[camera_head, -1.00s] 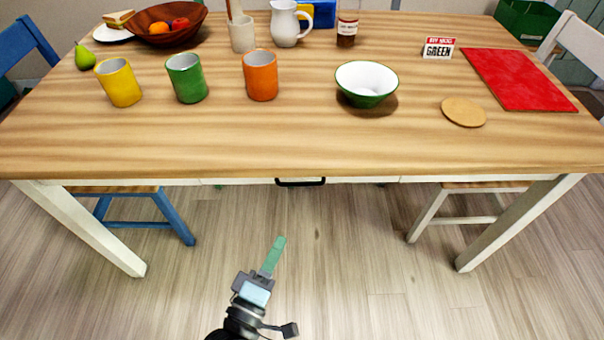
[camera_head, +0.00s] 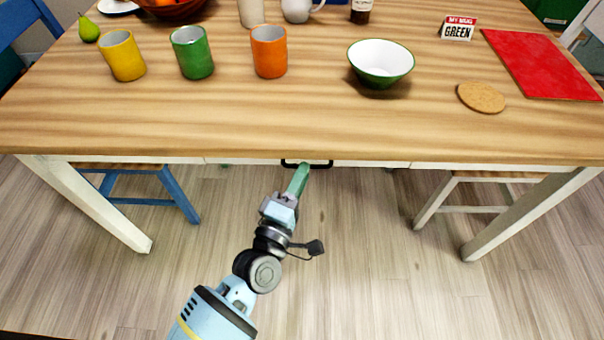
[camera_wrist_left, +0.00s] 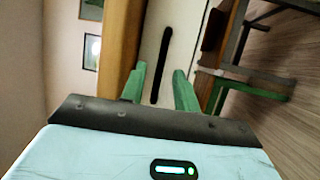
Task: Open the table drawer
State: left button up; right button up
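The wooden table (camera_head: 300,135) has a white drawer front under its front edge, seen close in the left wrist view (camera_wrist_left: 153,45). A black bar handle (camera_head: 325,163) sits at the middle of that front. It also shows in the left wrist view (camera_wrist_left: 162,65). My left gripper (camera_head: 301,172) reaches up to the handle from below in the head view. In the left wrist view its two green fingers (camera_wrist_left: 160,85) are apart, with the handle ahead of and between them. I cannot tell whether they touch it. The drawer looks shut. My right gripper is not in view.
On the table stand a yellow cup (camera_head: 122,56), a green cup (camera_head: 192,53), an orange cup (camera_head: 269,52) and a bowl (camera_head: 380,62). A blue stool (camera_head: 150,190) and a white stool (camera_head: 440,200) stand under the table. The floor in front is clear.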

pick_arm(q)
jog(key=shift+w+d, duration=0.15)
jog(key=shift+w, duration=0.25)
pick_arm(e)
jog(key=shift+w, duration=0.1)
pick_arm(q)
jog(key=shift+r, duration=0.1)
jog(key=shift+c, duration=0.2)
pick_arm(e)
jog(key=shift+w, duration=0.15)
pick_arm(q)
grip_shut()
